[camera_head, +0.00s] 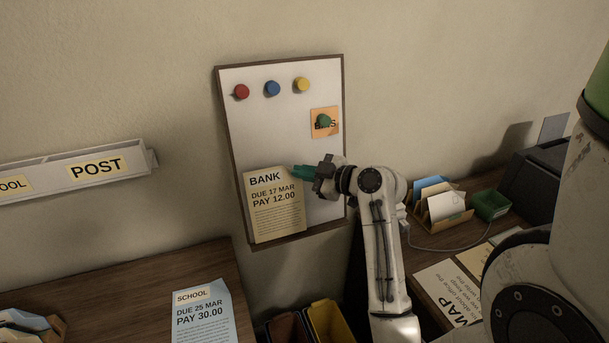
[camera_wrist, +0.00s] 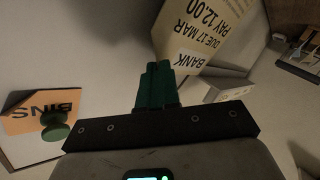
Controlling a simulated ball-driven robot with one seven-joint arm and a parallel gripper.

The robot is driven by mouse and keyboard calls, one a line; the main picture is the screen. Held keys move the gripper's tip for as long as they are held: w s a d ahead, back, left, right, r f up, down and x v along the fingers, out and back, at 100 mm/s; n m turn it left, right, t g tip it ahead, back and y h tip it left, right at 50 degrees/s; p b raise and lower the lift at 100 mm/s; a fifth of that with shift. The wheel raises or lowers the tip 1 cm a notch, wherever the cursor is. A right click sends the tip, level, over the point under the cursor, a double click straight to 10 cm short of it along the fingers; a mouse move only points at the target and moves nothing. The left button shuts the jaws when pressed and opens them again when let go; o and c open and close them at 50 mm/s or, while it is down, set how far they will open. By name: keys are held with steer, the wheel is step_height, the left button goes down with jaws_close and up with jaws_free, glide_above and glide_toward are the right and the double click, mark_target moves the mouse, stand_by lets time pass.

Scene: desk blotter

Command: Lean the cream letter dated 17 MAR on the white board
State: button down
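The cream letter (camera_head: 275,212), headed BANK, DUE 17 MAR, PAY 12.00, stands nearly upright and slightly tilted against the lower left of the white board (camera_head: 275,125). Its bottom edge is at the board's lower frame. My gripper (camera_head: 304,170) is at the letter's top right corner, its green fingers together on that corner and hiding it. In the wrist view the fingers (camera_wrist: 157,86) look closed, with the cream letter (camera_wrist: 212,35) running out from them to the upper right. The grip itself is partly hidden.
The board holds red, blue and yellow magnets and an orange note (camera_head: 332,114) under a green magnet. A wall shelf labelled POST (camera_head: 97,168) is at left. A blue SCHOOL letter (camera_head: 203,312) is on the left desk. A letter sorter (camera_head: 440,222) and green box (camera_head: 490,204) stand right.

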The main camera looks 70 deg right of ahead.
steer(key=shift+w+d+f+b, duration=0.55)
steer(key=shift+d+f+b, duration=0.1)
steer(key=shift+b, duration=0.15)
steer(key=c, duration=1.3)
jaws_free()
steer(key=shift+s, duration=0.1)
steer(key=b+v, duration=0.1)
steer(key=v, duration=0.9)
steer(key=shift+s+a+r, duration=0.1)
steer(key=shift+s, duration=0.25)
